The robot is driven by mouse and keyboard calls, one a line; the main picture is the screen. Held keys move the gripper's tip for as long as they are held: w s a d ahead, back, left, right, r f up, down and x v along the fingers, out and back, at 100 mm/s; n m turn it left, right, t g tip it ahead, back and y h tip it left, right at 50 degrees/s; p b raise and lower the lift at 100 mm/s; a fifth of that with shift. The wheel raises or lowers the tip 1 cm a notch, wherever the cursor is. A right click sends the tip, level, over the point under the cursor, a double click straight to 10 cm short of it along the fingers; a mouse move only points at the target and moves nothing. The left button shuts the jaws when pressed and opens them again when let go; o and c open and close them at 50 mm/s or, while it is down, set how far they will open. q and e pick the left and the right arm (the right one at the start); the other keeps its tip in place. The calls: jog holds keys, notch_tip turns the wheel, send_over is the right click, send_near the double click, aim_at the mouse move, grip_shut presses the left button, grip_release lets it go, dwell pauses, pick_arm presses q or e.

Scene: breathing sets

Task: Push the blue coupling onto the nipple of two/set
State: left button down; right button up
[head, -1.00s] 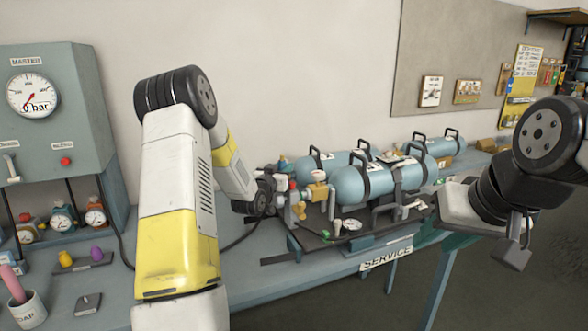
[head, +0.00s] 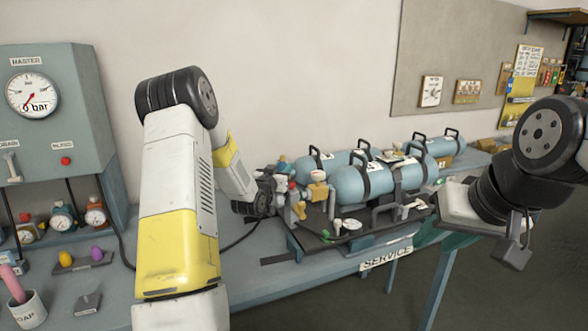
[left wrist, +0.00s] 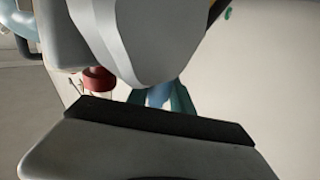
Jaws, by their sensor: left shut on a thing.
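My left gripper (head: 279,191) reaches in from the left to the valve end of the front cylinder set on the bench. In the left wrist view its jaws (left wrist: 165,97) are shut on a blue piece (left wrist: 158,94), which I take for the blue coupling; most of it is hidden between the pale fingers. The nipple is hidden, so I cannot tell whether the coupling touches it. The set has light-blue cylinders (head: 362,184) with black handles and a tan fitting (head: 318,190). My right gripper (head: 452,207) is at the right; its fingertips are not clear.
A dark tray (head: 310,242) lies under the set, above a SERVICE label (head: 386,257). A red knob (left wrist: 98,79) is close to the left jaws. The master gauge cabinet (head: 75,110), soap cup (head: 28,308) and coloured plugs (head: 80,259) stand at the left. Open bench lies in front.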

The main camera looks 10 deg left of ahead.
pick_arm(q)
jog(key=shift+f, duration=0.25)
jog(key=shift+f, duration=0.35)
jog(key=shift+f, duration=0.4)
jog(key=c, duration=1.1)
grip_release()
jog(key=shift+o, duration=0.3)
jog(key=shift+f, duration=0.1)
jog(key=shift+s+f, duration=0.1)
jog(key=shift+s, duration=0.05)
jog(key=shift+s, duration=0.2)
jog(key=s, duration=0.4)
jog(key=s+a, duration=0.1)
jog(key=s, duration=0.2)
jog(key=shift+r, duration=0.25)
